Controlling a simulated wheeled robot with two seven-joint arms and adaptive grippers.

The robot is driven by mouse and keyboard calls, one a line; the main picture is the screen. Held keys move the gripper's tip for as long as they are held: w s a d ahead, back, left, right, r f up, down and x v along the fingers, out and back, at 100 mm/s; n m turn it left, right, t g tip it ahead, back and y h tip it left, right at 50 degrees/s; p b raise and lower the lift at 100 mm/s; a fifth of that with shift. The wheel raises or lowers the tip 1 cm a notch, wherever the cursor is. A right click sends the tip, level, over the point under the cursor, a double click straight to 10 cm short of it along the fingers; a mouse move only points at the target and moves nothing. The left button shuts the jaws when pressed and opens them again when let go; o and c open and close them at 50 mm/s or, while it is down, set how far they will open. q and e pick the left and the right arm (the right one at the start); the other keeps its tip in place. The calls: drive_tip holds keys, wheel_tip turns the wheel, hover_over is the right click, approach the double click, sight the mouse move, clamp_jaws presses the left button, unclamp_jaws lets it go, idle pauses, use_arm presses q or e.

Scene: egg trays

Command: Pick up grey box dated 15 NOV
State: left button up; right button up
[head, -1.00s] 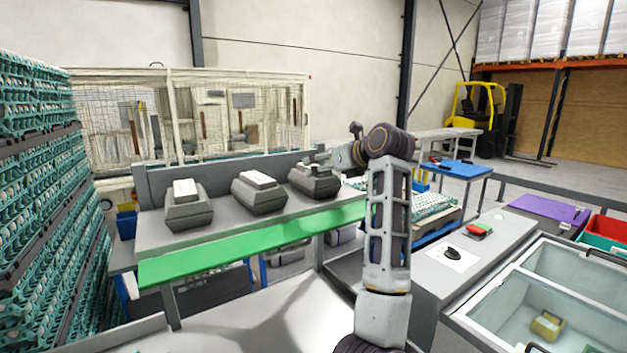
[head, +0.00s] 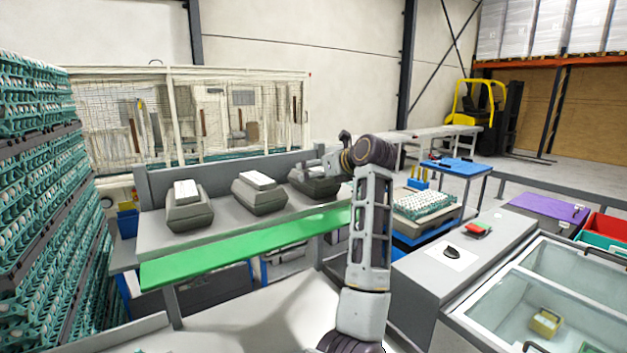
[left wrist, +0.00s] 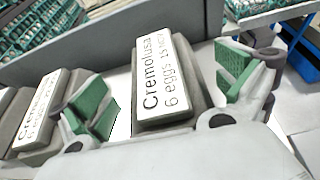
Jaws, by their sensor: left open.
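Three grey egg boxes stand in a row on the grey bench (head: 225,225): one at left (head: 190,212), one in the middle (head: 260,197) and one at right (head: 316,187). My left gripper (head: 322,163) is at the right box and partly covers it. In the left wrist view this box (left wrist: 163,125) has a white label reading "Cremolusa 6 eggs" and a small date that looks like 15 NOV. The open green-padded fingers (left wrist: 165,78) are on either side of it, not closed on it. A neighbouring labelled box (left wrist: 40,115) is left of the fingers. My right gripper is not in view.
A green strip (head: 245,247) runs along the bench front. A low grey wall (head: 235,170) stands behind the boxes. Stacked egg trays (head: 45,200) rise at far left. An egg tray (head: 425,205) and a blue-topped table (head: 460,167) are to the right.

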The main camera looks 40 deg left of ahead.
use_arm(q)
drive_tip(key=shift+p+x, duration=0.3)
drive_tip(key=shift+x, duration=1.15)
drive_tip(key=shift+c, duration=0.3)
drive_tip(key=shift+d, duration=0.1)
drive_tip(key=c, duration=1.1)
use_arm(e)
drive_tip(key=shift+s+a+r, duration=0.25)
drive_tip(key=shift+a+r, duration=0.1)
use_arm(q)
drive_tip(key=shift+r, duration=0.1)
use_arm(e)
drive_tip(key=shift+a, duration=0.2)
use_arm(q)
drive_tip(key=shift+r, duration=0.15)
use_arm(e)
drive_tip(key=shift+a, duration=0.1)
use_arm(q)
drive_tip(key=shift+r, duration=0.8)
drive_tip(key=shift+r+b, duration=0.6)
drive_tip(key=shift+r, duration=3.4)
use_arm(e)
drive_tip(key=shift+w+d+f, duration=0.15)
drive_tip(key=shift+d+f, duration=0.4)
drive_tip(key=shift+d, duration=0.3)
